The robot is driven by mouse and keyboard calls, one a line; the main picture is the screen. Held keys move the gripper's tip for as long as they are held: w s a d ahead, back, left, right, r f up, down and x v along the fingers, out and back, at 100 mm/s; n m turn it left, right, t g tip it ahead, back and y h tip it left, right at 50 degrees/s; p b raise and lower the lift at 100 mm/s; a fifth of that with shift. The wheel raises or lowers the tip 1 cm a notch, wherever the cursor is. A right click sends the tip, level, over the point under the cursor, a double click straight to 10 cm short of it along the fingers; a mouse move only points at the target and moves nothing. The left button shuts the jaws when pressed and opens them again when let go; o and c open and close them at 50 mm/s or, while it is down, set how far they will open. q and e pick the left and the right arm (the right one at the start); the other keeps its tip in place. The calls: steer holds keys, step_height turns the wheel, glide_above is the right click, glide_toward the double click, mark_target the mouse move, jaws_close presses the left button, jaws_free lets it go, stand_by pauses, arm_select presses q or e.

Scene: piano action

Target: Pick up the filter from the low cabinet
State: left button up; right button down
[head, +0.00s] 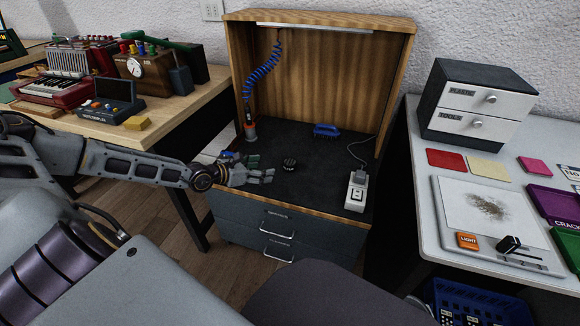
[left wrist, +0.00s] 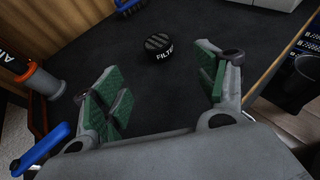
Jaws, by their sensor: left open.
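The filter (head: 289,164) is a small black round piece with a ridged top. It lies on the dark top of the low cabinet (head: 322,198), near the middle. In the left wrist view the filter (left wrist: 163,46) shows white lettering on its side. My left gripper (head: 262,171) is over the cabinet top, to the left of the filter. In the left wrist view its green-padded fingers (left wrist: 162,92) are apart with nothing between them. The filter lies beyond the fingertips, roughly centred between them. My right gripper is not seen.
An orange-based holder with a blue coiled hose (head: 250,130) stands at the cabinet's back left. A blue-handled tool (head: 326,130) lies behind the filter. A white corded device (head: 356,190) stands at the right. Wooden side walls and a back panel (head: 315,75) enclose the rear.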

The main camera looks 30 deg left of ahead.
mark_target(288, 163)
arm_select(q)
steer(key=shift+x, duration=0.8)
steer(key=shift+b+x, duration=0.5)
steer(key=shift+x, duration=0.95)
steer(key=shift+p+x, duration=0.3)
steer(key=shift+x, duration=1.1)
steer(key=shift+w, duration=0.1)
steer(key=shift+w+d+p, duration=0.2)
steer(key=shift+w+p, duration=0.1)
steer(key=shift+w, duration=0.4)
steer(key=shift+w+d+p, duration=0.2)
steer(key=shift+w+p, duration=0.05)
steer(key=shift+w, duration=0.4)
steer(key=shift+x, duration=1.2)
steer(key=shift+f, duration=0.15)
steer(key=shift+c, duration=0.5)
steer(key=c, duration=1)
